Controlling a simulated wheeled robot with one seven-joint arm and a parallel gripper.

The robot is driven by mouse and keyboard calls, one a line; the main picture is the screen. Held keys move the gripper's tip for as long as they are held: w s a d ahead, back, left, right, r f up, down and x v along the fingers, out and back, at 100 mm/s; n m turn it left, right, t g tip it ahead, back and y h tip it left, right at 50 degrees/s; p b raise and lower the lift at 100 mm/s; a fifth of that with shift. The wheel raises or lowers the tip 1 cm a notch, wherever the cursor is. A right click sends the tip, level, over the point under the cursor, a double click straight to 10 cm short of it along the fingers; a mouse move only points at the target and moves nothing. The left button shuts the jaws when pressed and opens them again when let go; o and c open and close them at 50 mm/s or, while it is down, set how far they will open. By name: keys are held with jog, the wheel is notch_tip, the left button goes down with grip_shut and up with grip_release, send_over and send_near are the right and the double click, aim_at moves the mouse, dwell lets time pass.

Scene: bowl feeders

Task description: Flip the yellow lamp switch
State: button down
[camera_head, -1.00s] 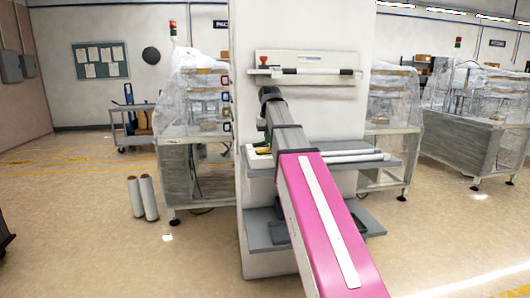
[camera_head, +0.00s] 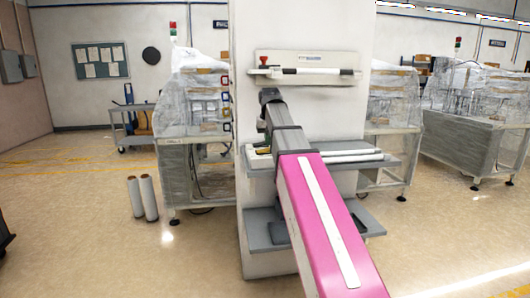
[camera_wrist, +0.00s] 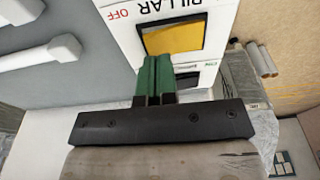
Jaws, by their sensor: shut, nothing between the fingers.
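The yellow lamp switch (camera_wrist: 176,38) is a wide yellow rocker in a dark frame on a white label panel (camera_wrist: 123,32). The panel's upside-down lettering includes "PILLAR" and a red "OFF". My gripper (camera_wrist: 155,62) has green fingers pressed together with nothing between them. In the wrist view its tips overlap the lower left edge of the yellow rocker; I cannot tell whether they touch it. In the head view a small yellow patch (camera_head: 263,150) shows at the left of the upper grey shelf, and my arm hides most of the gripper there.
A second, dark switch (camera_wrist: 187,79) lies beside the yellow one, partly behind my fingers. White tubes (camera_head: 350,155) lie on the upper grey shelf (camera_head: 395,165) of the white pillar (camera_head: 252,230). A holder bar (camera_head: 320,71) is above. Two rolls (camera_head: 149,197) stand on the floor at left.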

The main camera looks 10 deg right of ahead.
aim_at(268, 149)
jog(key=shift+f, duration=1)
dwell(0.5)
jog(key=shift+r, duration=3.55)
